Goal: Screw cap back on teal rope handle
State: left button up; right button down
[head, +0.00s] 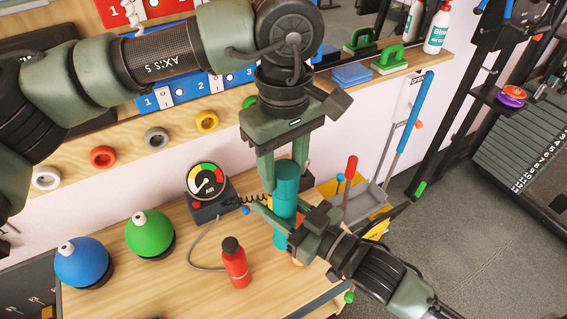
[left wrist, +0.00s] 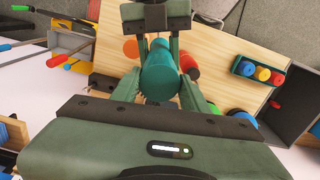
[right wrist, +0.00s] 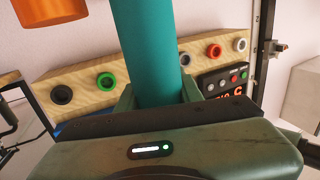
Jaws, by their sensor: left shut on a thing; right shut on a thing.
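The teal rope handle (head: 283,208) shows as a teal cylinder, roughly upright above the front right of the wooden table. Its wider upper section, apparently the cap (head: 286,173), sits on top in line with it; I cannot tell how far it is threaded. My left gripper (head: 286,178) comes down from above and is shut on this top section. My right gripper (head: 283,222) comes in from the right and is shut on the handle lower down. The teal cylinder also shows in the left wrist view (left wrist: 158,75) and the right wrist view (right wrist: 150,60). No rope is visible.
A red bottle (head: 235,265), a green ball (head: 150,233), a blue ball (head: 82,262) and a gauge (head: 207,183) with a coiled cord stand left of the handle. A grey tray (head: 370,200) with tools is right. A wooden rail with coloured rings (head: 156,138) runs behind.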

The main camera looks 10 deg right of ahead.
pick_arm(q)
jog(key=m, duration=0.5)
jog(key=shift+m, duration=0.4)
jog(key=m, duration=0.4)
jog(key=shift+d+m, duration=0.1)
jog(key=shift+m, duration=0.2)
jog(key=m, duration=1)
jog(key=shift+w, duration=0.1)
jog(key=o, duration=1.3)
jog(key=shift+d, duration=0.1)
